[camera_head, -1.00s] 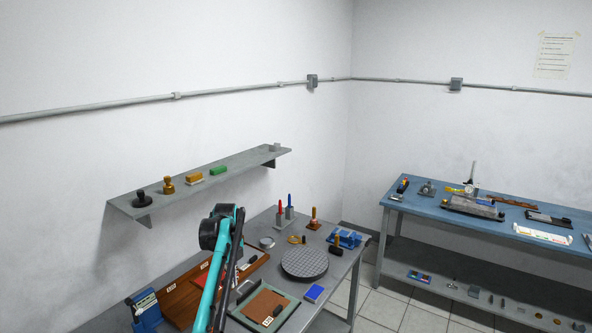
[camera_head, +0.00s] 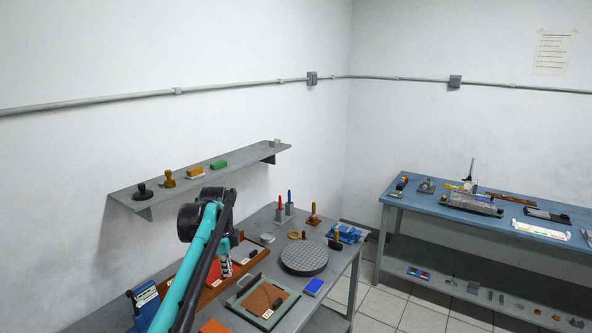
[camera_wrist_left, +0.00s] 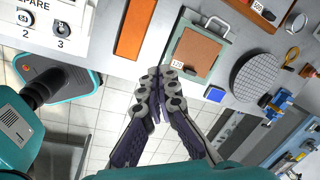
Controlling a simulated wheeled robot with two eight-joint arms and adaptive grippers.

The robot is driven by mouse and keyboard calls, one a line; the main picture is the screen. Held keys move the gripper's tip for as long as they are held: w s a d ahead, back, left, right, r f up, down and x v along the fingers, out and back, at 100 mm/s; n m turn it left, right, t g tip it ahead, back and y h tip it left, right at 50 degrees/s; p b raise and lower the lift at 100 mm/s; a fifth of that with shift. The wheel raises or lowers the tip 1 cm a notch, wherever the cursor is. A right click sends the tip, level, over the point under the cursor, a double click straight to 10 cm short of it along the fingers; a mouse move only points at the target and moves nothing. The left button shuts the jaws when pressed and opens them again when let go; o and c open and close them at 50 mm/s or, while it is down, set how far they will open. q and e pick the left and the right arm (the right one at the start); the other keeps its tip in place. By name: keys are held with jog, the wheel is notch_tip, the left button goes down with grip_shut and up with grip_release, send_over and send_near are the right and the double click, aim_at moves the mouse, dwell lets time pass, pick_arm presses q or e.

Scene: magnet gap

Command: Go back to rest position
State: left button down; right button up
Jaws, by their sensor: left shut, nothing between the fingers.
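My left gripper (camera_wrist_left: 160,78) shows in the left wrist view, with its dark fingers drawn together and nothing between them. In that view its tips lie over the near edge of the grey workbench (camera_wrist_left: 110,75), close to the green-framed tray (camera_wrist_left: 170,61), with floor tiles below. In the head view my left arm (camera_head: 195,270) rises from the bottom, teal and black, and hides part of the bench; I cannot clearly make out its fingers there. My right gripper is in neither view.
The bench holds a round textured plate (camera_head: 304,257), a blue block (camera_head: 314,286), an orange block (camera_wrist_left: 132,28) and a brown tray (camera_head: 250,255). A wall shelf (camera_head: 240,163) stands behind my arm. A blue table (camera_head: 440,207) is at the right, with tiled floor between.

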pick_arm(q)
jog(key=s+r+n+t+b, duration=0.15)
jog(key=s+n, duration=0.35)
jog(key=s, duration=0.5)
jog(key=s+d+f+n+t+b, duration=0.1)
jog(key=s+f+n, duration=0.5)
jog(key=s, duration=0.6)
jog(key=s+d+f+n+t+b, duration=0.1)
jog(key=s+f+n, duration=0.5)
jog(key=s, duration=0.7)
notch_tip(320, 180, down, 2)
jog(key=shift+s+f+n+t+b, duration=0.1)
jog(key=shift+s+n+t+b, duration=0.3)
jog(key=shift+t, duration=0.35)
